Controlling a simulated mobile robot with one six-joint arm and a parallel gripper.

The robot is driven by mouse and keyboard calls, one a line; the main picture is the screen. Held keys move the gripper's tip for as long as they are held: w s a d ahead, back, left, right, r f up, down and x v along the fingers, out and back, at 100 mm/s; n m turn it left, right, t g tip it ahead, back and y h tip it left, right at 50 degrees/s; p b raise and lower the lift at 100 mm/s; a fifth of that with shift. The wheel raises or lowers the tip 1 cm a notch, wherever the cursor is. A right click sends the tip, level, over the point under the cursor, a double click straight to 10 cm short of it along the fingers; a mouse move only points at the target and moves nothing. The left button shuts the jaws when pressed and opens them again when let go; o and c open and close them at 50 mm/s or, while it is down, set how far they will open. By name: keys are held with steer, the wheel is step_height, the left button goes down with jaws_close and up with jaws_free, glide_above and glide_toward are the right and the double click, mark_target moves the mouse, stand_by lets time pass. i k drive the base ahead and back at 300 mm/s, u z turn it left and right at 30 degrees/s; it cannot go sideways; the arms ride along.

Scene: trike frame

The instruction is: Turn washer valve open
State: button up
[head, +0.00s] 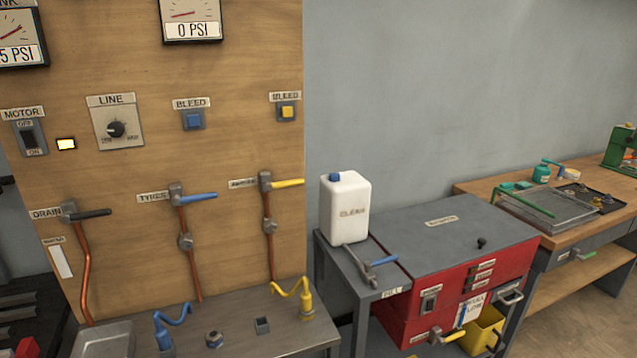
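A red cabinet with a grey lid (455,235) stands right of centre; the label on its lid is too small to read surely. A tap with a blue lever (384,261) sits on the grey stand beside it, below a white jug (347,205), above a label that seems to read FILL. I cannot tell which of the two is the washer valve, nor surely whether either is open. My gripper is not in view.
A wooden panel (240,60) at left carries gauges, switches and levers labelled DRAIN (92,214), TYRES (200,196) and one unreadable. A metal bench (240,325) with coiled hoses is below it. A yellow bucket (484,330) stands by the cabinet. A wooden workbench (600,190) is at right.

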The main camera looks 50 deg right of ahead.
mark_target(268, 186)
steer(key=u, duration=1.05)
steer(key=k, duration=0.1)
steer(key=z, duration=2.35)
steer(key=k, duration=0.95)
steer(key=u, duration=0.15)
steer(key=i, duration=0.65)
